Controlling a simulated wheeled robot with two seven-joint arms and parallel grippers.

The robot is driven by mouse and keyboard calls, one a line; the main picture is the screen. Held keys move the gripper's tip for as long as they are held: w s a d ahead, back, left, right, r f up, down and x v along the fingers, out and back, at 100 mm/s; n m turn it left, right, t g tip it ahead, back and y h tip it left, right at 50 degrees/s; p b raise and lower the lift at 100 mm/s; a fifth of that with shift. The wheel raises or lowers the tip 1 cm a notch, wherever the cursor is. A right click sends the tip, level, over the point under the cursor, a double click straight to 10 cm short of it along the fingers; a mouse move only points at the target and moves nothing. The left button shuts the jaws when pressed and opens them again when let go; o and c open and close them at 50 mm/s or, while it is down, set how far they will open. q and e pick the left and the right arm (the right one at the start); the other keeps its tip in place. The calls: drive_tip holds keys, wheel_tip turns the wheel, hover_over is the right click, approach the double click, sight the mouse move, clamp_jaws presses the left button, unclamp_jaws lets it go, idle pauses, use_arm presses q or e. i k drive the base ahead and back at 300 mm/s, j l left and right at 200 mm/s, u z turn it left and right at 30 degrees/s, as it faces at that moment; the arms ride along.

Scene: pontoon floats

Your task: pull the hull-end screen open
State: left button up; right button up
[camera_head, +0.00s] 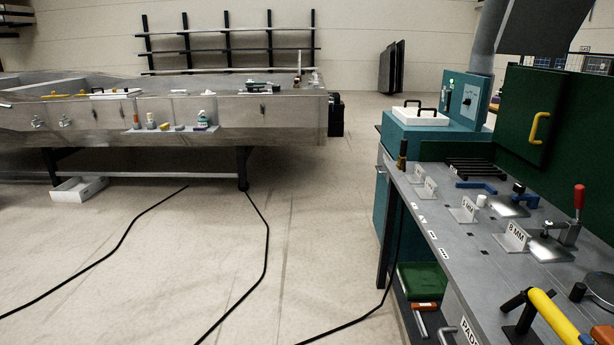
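A dark green upright panel (515,105) with a yellow handle (540,127) stands at the right, behind the workbench. I cannot tell for sure whether it is the hull-end screen. Dark flat panels (391,68) stand upright by the back wall, right of the grey metal hull (230,112); no handle shows on them. The hull rests on dark legs at the left, with a black block (336,115) at its right end. Neither of my grippers is in view.
The grey workbench (450,236) fills the right side, with labels, clamps and a yellow-handled tool (552,318). A teal machine (430,130) stands at its far end. Black cables (267,240) cross the open floor. A white tray (79,189) lies beneath the hull.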

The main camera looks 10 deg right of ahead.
sight(531, 101)
drive_tip(key=i+z, duration=0.15)
drive_tip(key=i, duration=0.55)
drive_tip(key=i+j+z, duration=0.15)
drive_tip(key=i, duration=0.6)
